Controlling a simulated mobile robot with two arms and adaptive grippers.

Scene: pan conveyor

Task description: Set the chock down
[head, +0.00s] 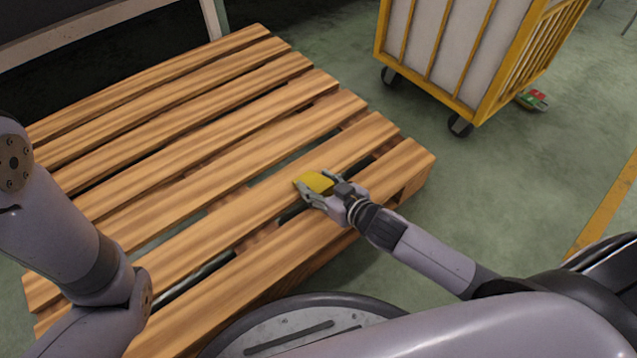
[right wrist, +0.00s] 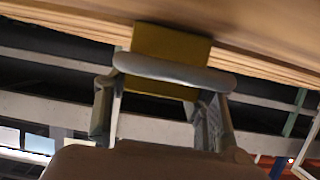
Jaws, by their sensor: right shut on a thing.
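The yellow chock (head: 316,182) is at the slats of the wooden pallet (head: 180,150), near the pallet's right end. My right gripper (head: 311,190) is shut on the chock, with a finger on each side of it. In the right wrist view the chock (right wrist: 170,50) sits between the fingers (right wrist: 172,75), up against or very close to a wooden surface; I cannot tell whether it touches. My left gripper is out of the head view; only parts of the left arm show at the left.
A yellow-framed cart (head: 470,50) on casters stands at the upper right, beyond the pallet. A small red and green object (head: 534,99) lies on the floor beside it. The pallet's slats are otherwise bare, with gaps between them.

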